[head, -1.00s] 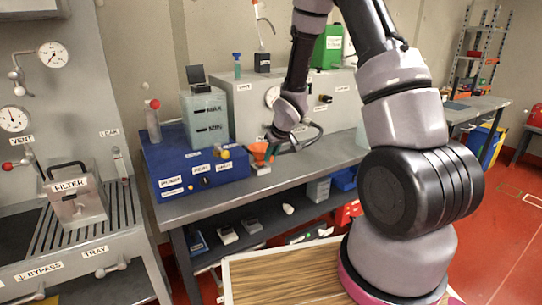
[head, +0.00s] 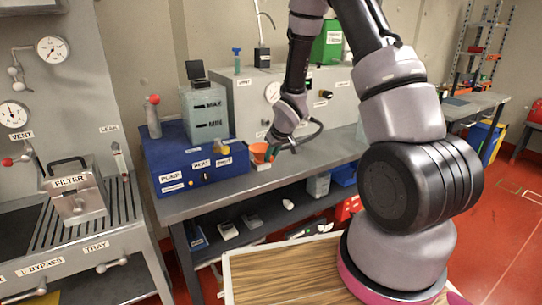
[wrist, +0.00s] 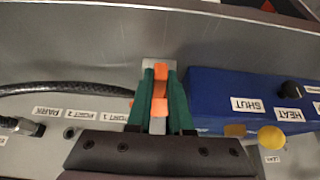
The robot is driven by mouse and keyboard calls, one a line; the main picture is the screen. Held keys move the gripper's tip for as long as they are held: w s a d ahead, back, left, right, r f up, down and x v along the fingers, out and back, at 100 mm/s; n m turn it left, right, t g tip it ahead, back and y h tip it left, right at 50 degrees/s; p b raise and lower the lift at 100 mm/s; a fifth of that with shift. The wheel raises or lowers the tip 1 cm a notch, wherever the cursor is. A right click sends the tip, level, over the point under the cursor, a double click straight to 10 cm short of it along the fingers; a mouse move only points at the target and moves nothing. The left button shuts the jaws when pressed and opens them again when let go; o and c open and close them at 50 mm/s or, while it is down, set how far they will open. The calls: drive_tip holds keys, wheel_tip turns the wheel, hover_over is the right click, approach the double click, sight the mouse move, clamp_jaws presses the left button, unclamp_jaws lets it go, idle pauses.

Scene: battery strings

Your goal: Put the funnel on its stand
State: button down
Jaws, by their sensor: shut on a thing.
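The orange funnel (head: 260,151) is held by my gripper (head: 271,152) just above the bench, in front of the blue unit's right end. In the wrist view the two green fingers of my gripper (wrist: 161,76) are shut on the orange funnel (wrist: 159,90), which shows as a narrow strip between them. A small pale block (head: 260,166), possibly the stand, sits right below the funnel in the head view. Whether the funnel touches it cannot be told. The fingers hide most of the funnel in the wrist view.
The blue unit (head: 185,165) with its knobs stands close to the left of the gripper; in the wrist view it (wrist: 235,95) is right beside the fingers. A black hose (wrist: 60,88) runs to the left there. The bench (head: 320,155) right of my gripper is mostly clear.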

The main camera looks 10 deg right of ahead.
drive_tip(key=c, duration=0.7)
unclamp_jaws()
drive_tip(key=shift+c, duration=0.2)
drive_tip(key=shift+r, duration=0.1)
drive_tip(key=s+d+r+m+h, duration=0.1)
drive_tip(key=s+d+r, duration=0.1)
drive_tip(key=s+r, duration=0.5)
drive_tip(key=s+d+r+m, duration=0.2)
drive_tip(key=d+r, duration=0.1)
drive_tip(key=r, duration=0.8)
drive_tip(key=s+d+r+m+h, duration=0.1)
drive_tip(key=s+d+r, duration=0.1)
drive_tip(key=s+r, duration=0.5)
drive_tip(key=s+a+r+m+t+y, duration=0.1)
drive_tip(key=s+r+m+y, duration=0.1)
drive_tip(key=s+r, duration=0.9)
drive_tip(key=shift+s+a+m+t, duration=0.3)
drive_tip(key=shift+s+a+m, duration=0.1)
drive_tip(key=shift+s+m, duration=0.45)
